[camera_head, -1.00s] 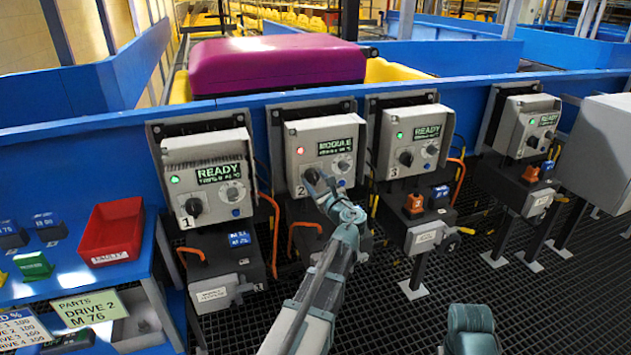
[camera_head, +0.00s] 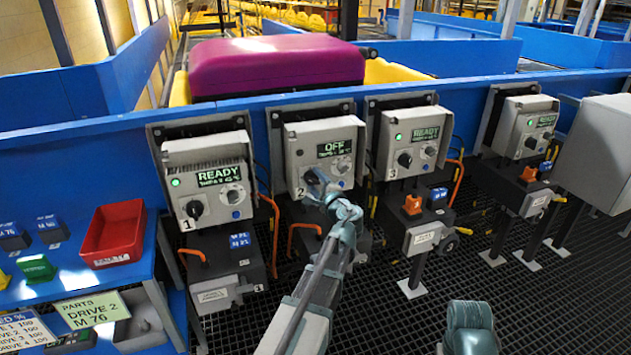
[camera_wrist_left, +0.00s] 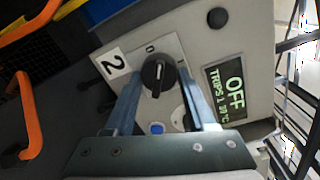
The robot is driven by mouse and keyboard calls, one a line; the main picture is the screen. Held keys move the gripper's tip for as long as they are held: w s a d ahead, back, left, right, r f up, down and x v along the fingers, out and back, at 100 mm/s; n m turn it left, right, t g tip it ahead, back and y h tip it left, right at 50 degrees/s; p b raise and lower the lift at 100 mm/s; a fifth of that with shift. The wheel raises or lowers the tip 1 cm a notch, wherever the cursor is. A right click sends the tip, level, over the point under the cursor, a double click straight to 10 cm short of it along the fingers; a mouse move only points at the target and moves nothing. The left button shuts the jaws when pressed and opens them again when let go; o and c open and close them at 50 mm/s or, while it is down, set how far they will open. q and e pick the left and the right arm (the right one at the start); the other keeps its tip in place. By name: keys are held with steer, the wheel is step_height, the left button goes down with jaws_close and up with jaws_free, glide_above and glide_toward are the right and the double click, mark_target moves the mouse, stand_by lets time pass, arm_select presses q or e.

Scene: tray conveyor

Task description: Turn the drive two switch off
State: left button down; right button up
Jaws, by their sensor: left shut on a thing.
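The drive two box (camera_head: 299,146) stands second from the left, and its display (camera_head: 335,148) reads OFF. Its status light is dark. My left gripper (camera_head: 314,183) is at the switch on the front of this box. In the left wrist view, the black round switch (camera_wrist_left: 156,76) sits between the two fingers of the left gripper (camera_wrist_left: 159,85), which is shut on it. The number 2 label (camera_wrist_left: 116,63) and the marks 0 and I show around the switch. In the head view the gripper hides most of the switch.
The drive one box (camera_head: 207,168) and drive three box (camera_head: 415,133) stand on either side, with green lights and READY displays. Orange handles (camera_head: 304,229) stick out below. A red bin (camera_head: 115,234) sits on the blue bench at left. A purple case (camera_head: 277,66) lies behind.

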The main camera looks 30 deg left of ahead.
arm_select(q)
steer(key=n, duration=0.6)
steer(key=shift+s+h, duration=0.1)
steer(key=shift+h, duration=0.2)
stand_by(0.4)
steer(key=shift+c, duration=1.1)
jaws_free()
steer(key=shift+r, duration=0.1)
steer(key=p+v, duration=0.1)
steer(key=v, duration=1.2)
steer(key=shift+s+d, duration=0.2)
steer(key=shift+s, duration=0.15)
